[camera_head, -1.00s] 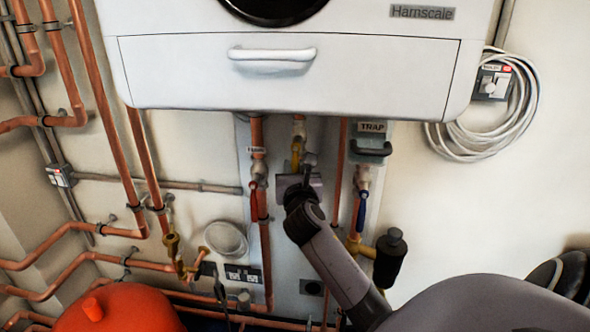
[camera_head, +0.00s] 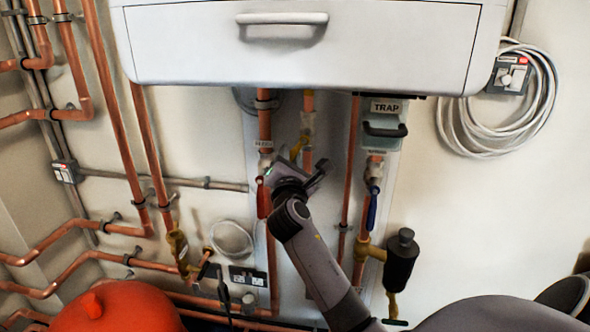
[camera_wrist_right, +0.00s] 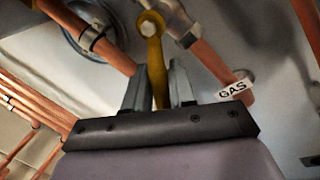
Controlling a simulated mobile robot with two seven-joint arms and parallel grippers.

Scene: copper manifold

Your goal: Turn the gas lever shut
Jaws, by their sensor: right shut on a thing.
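The yellow gas lever (camera_head: 299,147) is on the gas valve (camera_head: 307,122), on the vertical copper pipe under the white boiler. It slants down to the left from its pivot, at an angle to the pipe. In the right wrist view the lever (camera_wrist_right: 155,62) runs from its pivot bolt down between my two grey fingers. My right gripper (camera_wrist_right: 160,88) is shut on the lever. In the head view the right gripper (camera_head: 297,172) reaches up from below, and its body hides the lever's lower end. My left gripper is not in view.
A red-handled valve lever (camera_head: 263,198) hangs close left of my gripper. A blue-handled lever (camera_head: 372,208) and a black cylinder (camera_head: 401,262) are to the right. The boiler (camera_head: 300,50) overhangs above. Copper pipes run at left.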

